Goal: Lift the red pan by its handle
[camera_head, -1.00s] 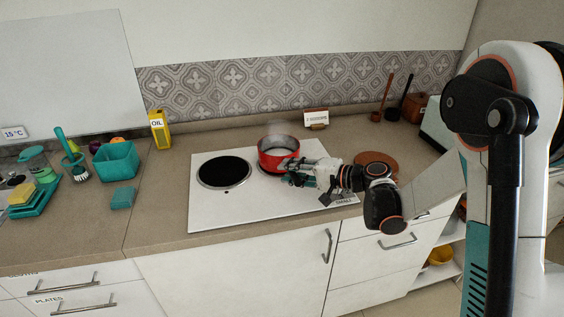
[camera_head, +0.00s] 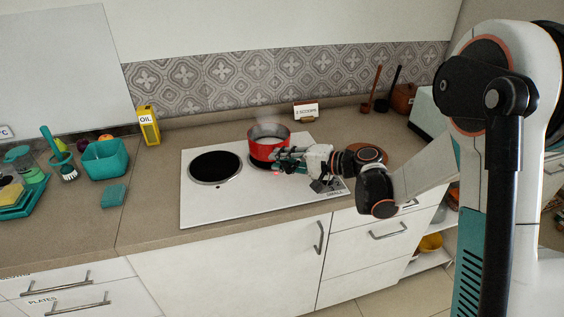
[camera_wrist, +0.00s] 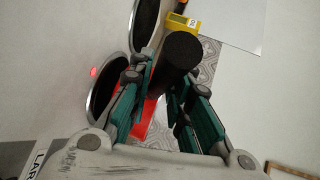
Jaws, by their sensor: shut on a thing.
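The red pan (camera_head: 262,149) is in the head view over the right burner of the white hob, upright, with faint steam above it. The dark burner (camera_head: 258,165) shows below its base, so the pan appears to be a little above the hob. My gripper (camera_head: 285,156) is at the pan's right front side, shut on its handle. In the wrist view, the black handle (camera_wrist: 178,52) lies between the teal fingers of my gripper (camera_wrist: 172,88). Part of the red pan (camera_wrist: 150,118) shows beyond them. In the head view my gripper hides the handle.
The left burner (camera_head: 215,167) is empty. A yellow oil carton (camera_head: 149,128) stands behind the hob at left. A timer sign (camera_head: 306,112) stands behind the pan. A round brown board (camera_head: 371,153) lies right of the hob. A teal bin (camera_head: 104,160) is farther left.

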